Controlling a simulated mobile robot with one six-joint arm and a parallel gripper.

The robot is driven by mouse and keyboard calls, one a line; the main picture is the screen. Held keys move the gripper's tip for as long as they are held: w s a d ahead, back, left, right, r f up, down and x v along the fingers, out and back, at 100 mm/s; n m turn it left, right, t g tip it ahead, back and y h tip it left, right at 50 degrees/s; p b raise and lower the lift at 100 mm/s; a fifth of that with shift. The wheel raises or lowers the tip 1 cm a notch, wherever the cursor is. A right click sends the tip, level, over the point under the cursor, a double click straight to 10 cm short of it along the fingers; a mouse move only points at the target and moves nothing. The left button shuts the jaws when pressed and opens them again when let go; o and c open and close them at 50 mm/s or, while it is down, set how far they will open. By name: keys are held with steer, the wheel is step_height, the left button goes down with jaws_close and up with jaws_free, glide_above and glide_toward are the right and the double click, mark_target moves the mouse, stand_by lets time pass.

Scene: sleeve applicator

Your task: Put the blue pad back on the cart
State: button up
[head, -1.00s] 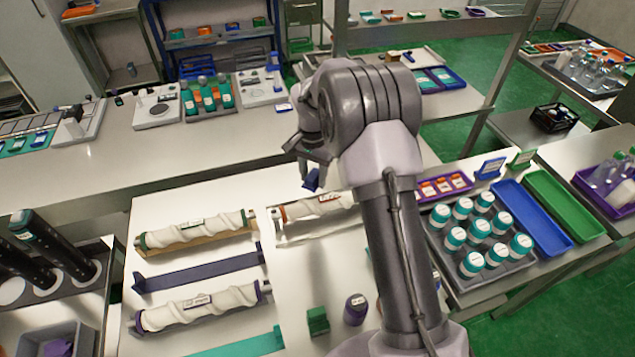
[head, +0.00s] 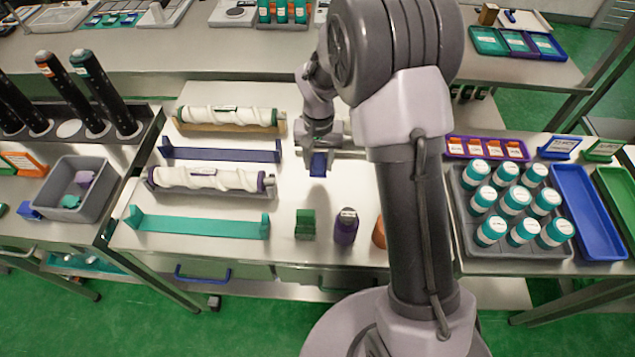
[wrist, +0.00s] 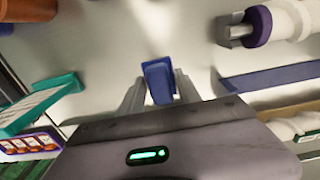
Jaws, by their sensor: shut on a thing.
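The blue pad (head: 318,166) is a small dark blue block. My gripper (head: 318,152) is shut on it and points down over the white-topped cart (head: 290,185). In the wrist view the blue pad (wrist: 158,84) sits between the two grey fingers of my gripper (wrist: 160,90). The pad is over the bare middle of the cart top, behind a green block (head: 305,224) and a purple-bodied bottle (head: 346,227). I cannot tell whether the pad touches the top.
White sleeved rolls (head: 210,179) and blue and teal (head: 197,226) holders fill the cart's left side. An orange item (head: 379,234) is partly hidden by my arm. A tray of teal-and-white jars (head: 475,235) stands right. A grey bin (head: 72,190) stands left.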

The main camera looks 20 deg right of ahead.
mark_target(319, 181)
step_height(319, 181, down, 5)
steer(key=shift+f+b, duration=0.1)
steer(key=shift+b, duration=0.55)
steer(key=shift+f, duration=0.15)
steer(key=o, duration=1.3)
